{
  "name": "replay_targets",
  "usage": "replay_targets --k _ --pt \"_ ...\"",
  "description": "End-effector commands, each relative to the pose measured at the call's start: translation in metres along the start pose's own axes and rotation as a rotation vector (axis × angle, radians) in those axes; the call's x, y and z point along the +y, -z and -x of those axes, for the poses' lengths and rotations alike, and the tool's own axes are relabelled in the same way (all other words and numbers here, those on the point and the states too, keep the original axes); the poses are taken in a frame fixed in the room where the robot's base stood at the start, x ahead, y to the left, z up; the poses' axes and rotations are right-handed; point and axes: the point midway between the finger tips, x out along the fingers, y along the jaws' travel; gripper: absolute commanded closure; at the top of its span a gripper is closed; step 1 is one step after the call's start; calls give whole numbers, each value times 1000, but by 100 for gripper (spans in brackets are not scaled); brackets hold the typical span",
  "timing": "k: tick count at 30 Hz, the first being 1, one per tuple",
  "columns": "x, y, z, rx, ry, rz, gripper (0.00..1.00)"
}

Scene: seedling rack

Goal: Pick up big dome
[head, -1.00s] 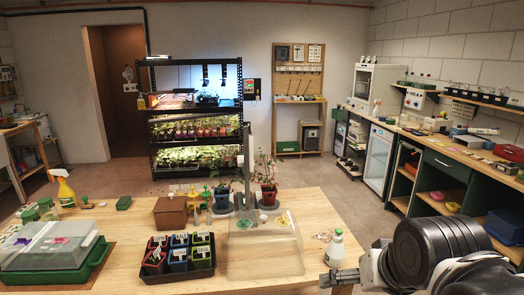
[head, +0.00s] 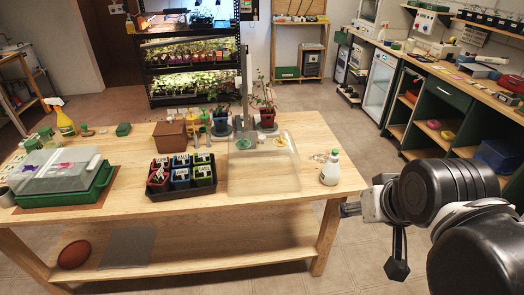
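Two clear domes are in the head view. One dome (head: 62,172), cloudy grey with pink and purple vents, sits over a green tray (head: 100,188) at the table's left end. Another clear, low cover (head: 262,178) with a green and a yellow vent stands on the table right of the middle. I cannot tell for certain which is the big dome. My gripper (head: 346,209) is off the table's right end, beyond a white bottle and apart from both domes. It is seen small and side-on; its finger opening is not clear.
A black tray of seedling pots (head: 180,190) stands between the domes. A white bottle (head: 330,168) stands near the table's right edge. A yellow spray bottle (head: 65,122), brown box (head: 169,135) and potted plants (head: 266,117) line the back. Shelf below holds a brown ball (head: 74,254).

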Motion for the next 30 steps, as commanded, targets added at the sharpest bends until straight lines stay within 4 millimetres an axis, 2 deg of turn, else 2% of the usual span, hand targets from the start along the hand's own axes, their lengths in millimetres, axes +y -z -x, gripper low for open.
replay_targets --k 7,14,23,30 --pt "-9 66 9 -62 18 125 54" --pt "-21 132 5 -130 44 269 54" --pt "-42 212 -18 -216 88 455 54" --pt "-63 268 -50 -281 131 604 54"
